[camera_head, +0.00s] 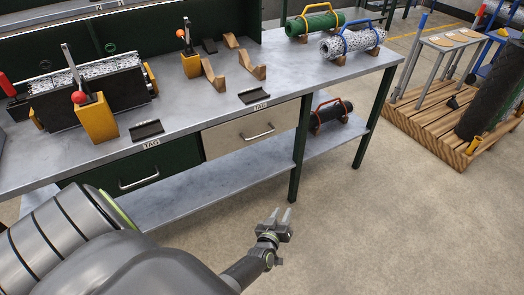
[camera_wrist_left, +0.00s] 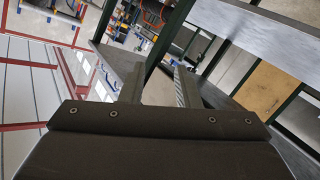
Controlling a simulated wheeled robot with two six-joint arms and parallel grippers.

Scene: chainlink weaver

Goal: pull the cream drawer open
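The cream drawer (camera_head: 228,139) sits under the grey tabletop, right of a green drawer, and looks shut, its front about flush with the bench. Its metal bar handle (camera_head: 258,134) is clear of anything. The drawer front also shows tan and tilted at the right of the left wrist view (camera_wrist_left: 264,88). My left gripper (camera_head: 281,213) is in front of the bench, below and slightly right of the drawer, apart from it. Its two fingers are spread with nothing between them, as the left wrist view also shows (camera_wrist_left: 158,70). My right gripper is not in view.
The green drawer (camera_head: 107,177) has a similar handle. Yellow blocks, brown cradles and rolls stand on the tabletop (camera_head: 185,105). A wooden pallet (camera_head: 425,125) is at right; open floor lies in front.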

